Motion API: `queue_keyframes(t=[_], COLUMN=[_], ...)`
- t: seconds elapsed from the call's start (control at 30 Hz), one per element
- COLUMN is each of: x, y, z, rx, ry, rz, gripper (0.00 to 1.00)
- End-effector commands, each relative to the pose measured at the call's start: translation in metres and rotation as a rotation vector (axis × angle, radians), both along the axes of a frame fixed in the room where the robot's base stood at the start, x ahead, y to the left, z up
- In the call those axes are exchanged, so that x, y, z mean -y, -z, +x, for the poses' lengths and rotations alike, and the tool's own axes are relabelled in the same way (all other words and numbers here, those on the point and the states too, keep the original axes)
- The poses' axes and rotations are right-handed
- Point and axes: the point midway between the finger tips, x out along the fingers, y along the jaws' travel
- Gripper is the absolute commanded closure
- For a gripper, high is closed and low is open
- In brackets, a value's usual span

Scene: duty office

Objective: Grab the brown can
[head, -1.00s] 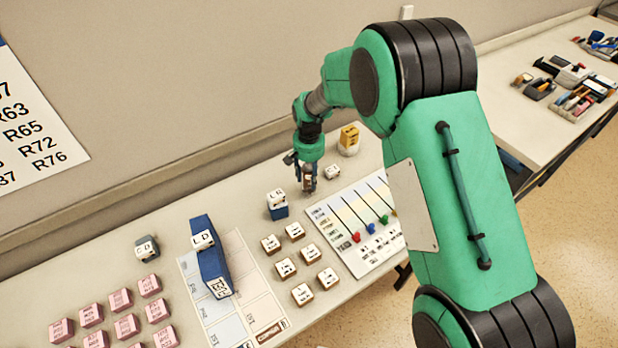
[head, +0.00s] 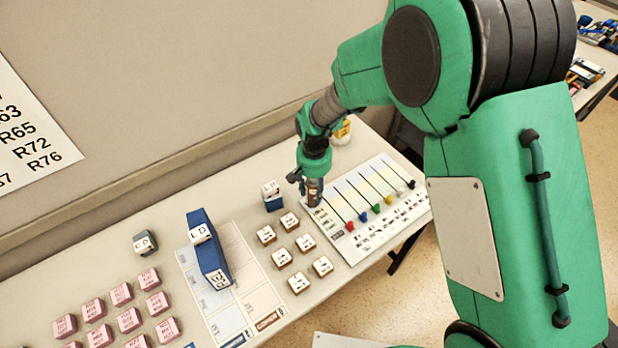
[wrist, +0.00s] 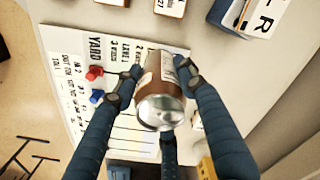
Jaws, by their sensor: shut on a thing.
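The brown can (wrist: 158,75) has a silver end and a pale label. In the wrist view it sits between the dark blue fingers of my gripper (wrist: 160,95), which are shut on it. In the head view my gripper (head: 313,188) points down at the back left corner of the white chart board (head: 385,228), with the can (head: 314,194) partly covered by the fingers. I cannot tell how far the can is above the table.
A blue block with a white label (head: 272,197) stands left of my gripper. Several small white-topped blocks (head: 283,258) lie in front. A yellow-labelled item (head: 342,131) is behind my arm. Coloured pegs (head: 363,216) sit on the board. Pink blocks (head: 122,294) lie at left.

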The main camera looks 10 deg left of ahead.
Motion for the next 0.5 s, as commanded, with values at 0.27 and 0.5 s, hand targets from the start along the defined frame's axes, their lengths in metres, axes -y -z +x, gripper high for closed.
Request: queue_keyframes(t=[0.27, 0.5], x=[0.012, 0.014], y=[-0.004, -0.003], z=[-0.022, -0.027], rx=[0.001, 0.0], ry=[0.0, 0.0], rz=[0.001, 0.0], gripper=[0.95, 0.95])
